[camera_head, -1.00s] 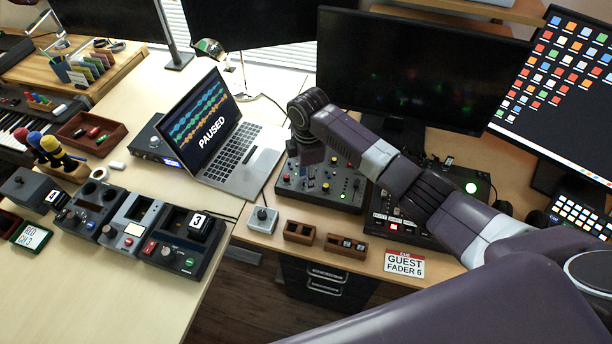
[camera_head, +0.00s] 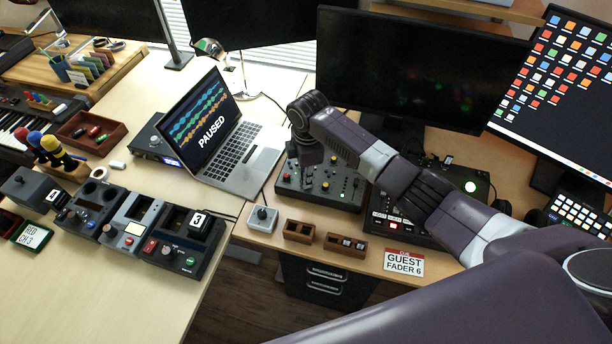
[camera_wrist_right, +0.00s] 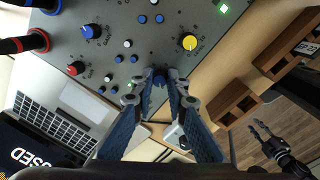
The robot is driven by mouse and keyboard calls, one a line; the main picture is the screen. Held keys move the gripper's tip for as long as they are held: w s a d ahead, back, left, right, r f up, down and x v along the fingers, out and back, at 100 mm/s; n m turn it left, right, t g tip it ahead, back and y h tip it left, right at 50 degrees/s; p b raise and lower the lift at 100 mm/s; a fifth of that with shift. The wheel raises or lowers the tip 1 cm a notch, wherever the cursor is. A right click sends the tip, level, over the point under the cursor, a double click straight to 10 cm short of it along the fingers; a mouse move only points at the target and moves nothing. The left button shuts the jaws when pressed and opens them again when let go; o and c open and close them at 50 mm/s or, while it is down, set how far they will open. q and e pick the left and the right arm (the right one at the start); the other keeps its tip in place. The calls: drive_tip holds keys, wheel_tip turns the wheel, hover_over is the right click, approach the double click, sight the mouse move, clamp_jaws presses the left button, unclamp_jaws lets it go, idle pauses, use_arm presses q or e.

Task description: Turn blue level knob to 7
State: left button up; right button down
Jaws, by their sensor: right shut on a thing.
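The blue level knob (camera_wrist_right: 159,79) shows in the right wrist view at the lower edge of a grey mixer panel (camera_wrist_right: 120,20). My right gripper (camera_wrist_right: 160,82) is shut on this knob, with one finger on each side. The fingers hide much of the knob, and its pointer and scale cannot be read. In the head view my right wrist is over the left part of the mixer (camera_head: 340,190), and hides the knob. My left gripper (camera_wrist_right: 262,136) shows small at the right of the right wrist view, apart from the mixer, with its fingers spread and empty.
Beside the gripped knob are other knobs: a yellow one (camera_wrist_right: 189,42), a red one (camera_wrist_right: 75,68) and another blue one (camera_wrist_right: 91,31). The laptop (camera_head: 215,130) stands left of the mixer. Two wooden boxes (camera_head: 299,231) (camera_head: 346,245) and a guest card (camera_head: 404,262) are in front.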

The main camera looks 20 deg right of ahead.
drive_tip(key=m+p, duration=0.3)
drive_tip(key=shift+a+r, duration=0.1)
drive_tip(key=shift+r, duration=0.15)
drive_tip(key=m+p, duration=0.2)
drive_tip(key=m, duration=0.1)
drive_tip(key=shift+m, duration=0.3)
drive_tip(key=m+p, duration=0.2)
drive_tip(key=m, duration=0.2)
drive_tip(key=shift+w+a+f+m, duration=0.1)
drive_tip(key=shift+m, duration=0.2)
drive_tip(key=m+p, duration=0.1)
drive_tip(key=m, duration=0.3)
drive_tip(key=shift+m+h+p, duration=0.3)
drive_tip(key=m, duration=0.5)
drive_tip(key=shift+w+g, duration=0.1)
drive_tip(key=shift+g, duration=0.3)
drive_tip(key=m, duration=0.6)
drive_tip(key=shift+w+m, duration=0.1)
drive_tip(key=shift+m, duration=0.2)
drive_tip(key=m, duration=1)
drive_tip(key=shift+w+d, duration=0.1)
drive_tip(key=shift+d, duration=0.1)
